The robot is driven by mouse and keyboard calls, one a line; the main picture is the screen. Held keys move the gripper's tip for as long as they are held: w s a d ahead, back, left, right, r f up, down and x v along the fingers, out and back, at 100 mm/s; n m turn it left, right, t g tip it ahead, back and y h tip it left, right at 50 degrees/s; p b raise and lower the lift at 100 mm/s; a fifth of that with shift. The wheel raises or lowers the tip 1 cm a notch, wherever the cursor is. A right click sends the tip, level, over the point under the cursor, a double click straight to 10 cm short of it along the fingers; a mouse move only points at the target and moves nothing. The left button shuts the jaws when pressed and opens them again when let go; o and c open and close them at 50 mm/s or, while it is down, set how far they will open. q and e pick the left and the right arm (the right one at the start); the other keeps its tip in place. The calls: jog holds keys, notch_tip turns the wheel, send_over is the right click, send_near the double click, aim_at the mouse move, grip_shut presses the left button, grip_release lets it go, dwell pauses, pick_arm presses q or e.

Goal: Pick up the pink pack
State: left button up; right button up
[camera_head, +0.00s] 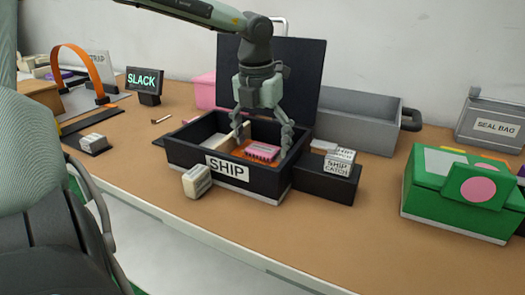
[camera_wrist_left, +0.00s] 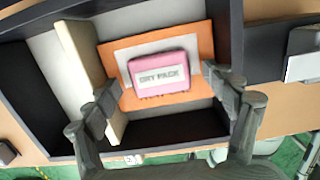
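The pink pack (camera_head: 262,151) lies in the open black box labelled SHIP (camera_head: 190,159), on an orange sheet. In the left wrist view the pack (camera_wrist_left: 160,75) has a white label reading DRY PACK, on the orange sheet (camera_wrist_left: 192,38). My left gripper (camera_head: 265,138) points down into the box over the pack. Its fingers are apart, one on each side of the pack in the left wrist view; the right fingertip appears close to the pack's edge. I cannot tell whether it touches. My right gripper is not in view.
A cream divider (camera_wrist_left: 88,65) stands beside the orange sheet. The SHIP box's raised lid (camera_head: 300,75) is behind my gripper. A black SHIP CATCH block (camera_head: 325,182) stands to the right, a small pale block (camera_head: 196,181) in front, and a green box (camera_head: 455,215) farther right.

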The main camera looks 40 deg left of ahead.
pick_arm(q)
jog(key=c, duration=1.2)
jog(key=shift+r, duration=0.1)
